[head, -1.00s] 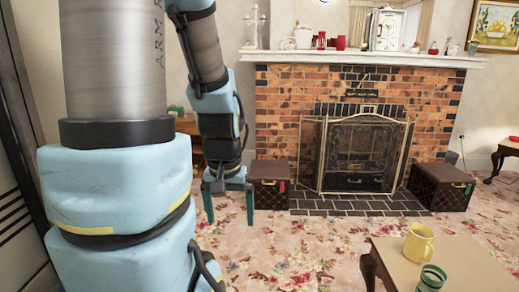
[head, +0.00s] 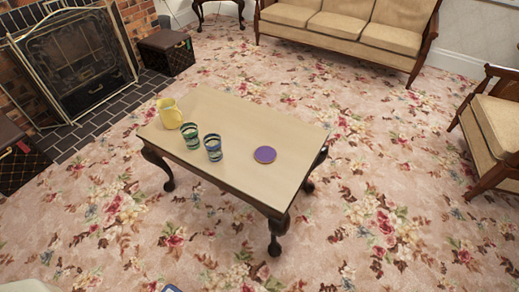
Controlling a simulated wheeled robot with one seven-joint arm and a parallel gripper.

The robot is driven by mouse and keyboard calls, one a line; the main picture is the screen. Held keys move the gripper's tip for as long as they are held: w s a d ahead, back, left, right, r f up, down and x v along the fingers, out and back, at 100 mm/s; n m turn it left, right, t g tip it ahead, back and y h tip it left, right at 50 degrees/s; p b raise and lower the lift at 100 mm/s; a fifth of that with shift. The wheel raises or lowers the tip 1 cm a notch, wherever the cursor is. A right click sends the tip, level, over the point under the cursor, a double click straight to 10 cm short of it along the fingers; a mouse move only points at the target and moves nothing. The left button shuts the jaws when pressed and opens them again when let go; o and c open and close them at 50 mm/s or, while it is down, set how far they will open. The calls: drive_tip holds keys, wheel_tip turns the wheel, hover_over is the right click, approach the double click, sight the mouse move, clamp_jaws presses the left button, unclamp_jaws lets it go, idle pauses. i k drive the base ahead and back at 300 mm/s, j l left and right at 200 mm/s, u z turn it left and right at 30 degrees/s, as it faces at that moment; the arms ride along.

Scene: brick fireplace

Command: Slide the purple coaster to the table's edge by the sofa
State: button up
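The purple coaster (head: 265,154) lies flat on the right part of the low wooden coffee table (head: 225,112), near its right end. The tan sofa (head: 350,27) stands at the back right, across a stretch of carpet from the table's far side. My gripper is out of the head view now, so its opening and place cannot be seen.
On the table's left part stand a yellow mug (head: 171,113), a green striped cup (head: 190,136) and a blue striped cup (head: 213,147). The cups are left of the coaster. An armchair (head: 495,125) stands at right. A fireplace screen (head: 72,58) is at left. Carpet around the table is clear.

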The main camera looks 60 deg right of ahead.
sight(264, 154)
drive_tip(key=z, duration=1.75)
drive_tip(key=k+j+z, duration=0.4)
drive_tip(key=k+z, duration=0.4)
drive_tip(key=k, duration=0.55)
drive_tip(key=i+j+u, duration=0.65)
drive_tip(key=i, duration=0.3)
drive_tip(key=i+u, duration=0.3)
drive_tip(key=i, duration=0.2)
